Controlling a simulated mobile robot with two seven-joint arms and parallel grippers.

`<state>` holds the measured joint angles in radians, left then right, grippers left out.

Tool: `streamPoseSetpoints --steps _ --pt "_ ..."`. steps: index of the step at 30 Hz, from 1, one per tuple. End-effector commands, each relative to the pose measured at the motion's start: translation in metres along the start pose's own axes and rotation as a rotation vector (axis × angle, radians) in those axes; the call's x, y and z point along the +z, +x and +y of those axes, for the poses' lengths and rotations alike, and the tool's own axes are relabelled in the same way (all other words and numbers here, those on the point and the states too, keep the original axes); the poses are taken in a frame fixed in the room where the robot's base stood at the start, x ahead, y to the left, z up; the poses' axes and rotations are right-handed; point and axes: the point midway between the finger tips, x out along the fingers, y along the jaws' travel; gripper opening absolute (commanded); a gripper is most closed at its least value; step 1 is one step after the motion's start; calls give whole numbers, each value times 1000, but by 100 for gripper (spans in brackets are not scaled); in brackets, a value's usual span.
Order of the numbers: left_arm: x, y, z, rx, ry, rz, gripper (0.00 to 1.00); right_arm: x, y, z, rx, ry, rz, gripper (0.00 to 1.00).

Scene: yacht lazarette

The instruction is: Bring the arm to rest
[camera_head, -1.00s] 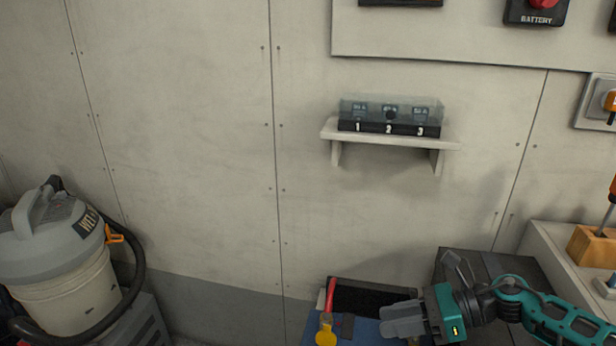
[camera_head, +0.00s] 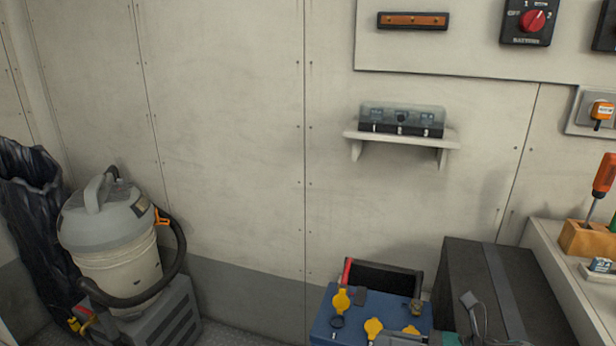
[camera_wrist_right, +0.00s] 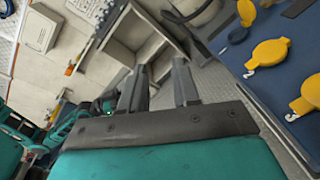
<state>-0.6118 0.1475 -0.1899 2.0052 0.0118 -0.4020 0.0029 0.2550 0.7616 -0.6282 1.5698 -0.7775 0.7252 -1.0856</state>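My right gripper (camera_head: 397,339) is at the bottom edge of the head view, mostly cut off, in front of the blue battery box (camera_head: 330,318). In the right wrist view the two grey fingers of my right gripper (camera_wrist_right: 160,80) stand apart with nothing between them. The blue box with yellow caps shows close by on the right of that view (camera_wrist_right: 290,75). I cannot make out my left gripper in either view.
A dark case (camera_head: 465,265) stands right of the blue box, beside a pale bench (camera_head: 560,262) with a screwdriver in a wooden block (camera_head: 585,238). A wet vacuum (camera_head: 110,225) and black bag (camera_head: 35,225) are at left. A wall shelf (camera_head: 400,139) holds a clear-covered switch box (camera_head: 402,119).

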Motion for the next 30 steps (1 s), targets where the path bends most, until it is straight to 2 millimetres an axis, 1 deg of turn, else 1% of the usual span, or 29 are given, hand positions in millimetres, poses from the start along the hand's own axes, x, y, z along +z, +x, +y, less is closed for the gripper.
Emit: streamPoseSetpoints --steps 1,2,4,5,6,8,9,11,12,14,15,18,21,23,26,30 --pt "-6 -2 -2 -4 2 6 50 -1 9 10 -5 142 -81 31" --pt "-8 -3 -3 -6 3 9 50 0 12 13 -12 232 -130 31" --pt "-11 -4 -4 -10 5 11 50 0 17 18 -29 467 -255 31" --pt "-11 -5 -5 -11 5 9 50 -1 18 20 -37 578 -313 31" --pt "-11 -7 -5 -12 6 4 50 -4 17 20 -50 738 -394 31" --pt "-11 -9 -6 -14 7 -2 50 -11 12 18 -70 997 -522 31" --pt "-12 -11 -6 -15 7 -3 50 -19 7 17 -84 1176 -610 31" --pt "-14 -13 -7 -18 8 -1 50 -36 -5 13 -106 1442 -745 31" --pt "-15 -15 -8 -20 8 1 50 -50 -13 11 -120 1614 -835 31" --pt "-16 -17 -9 -23 8 0 50 -73 -27 11 -141 1853 -964 31" --pt "-16 -18 -10 -25 8 -3 50 -89 -36 12 -152 1995 -1045 31" --pt "-14 -20 -12 -30 7 -9 50 -125 -55 18 -178 2277 -1222 31" --pt "-14 -22 -14 -35 6 -9 50 -150 -67 25 -191 2453 -1344 31" --pt "-14 -23 -14 -37 7 -8 50 -159 -71 28 -196 2510 -1387 31" --pt "-13 -23 -14 -37 7 -8 50 -164 -74 30 -197 2549 -1417 31" --pt "-12 -23 -14 -37 7 -10 50 -165 -74 29 -199 2549 -1416 31"
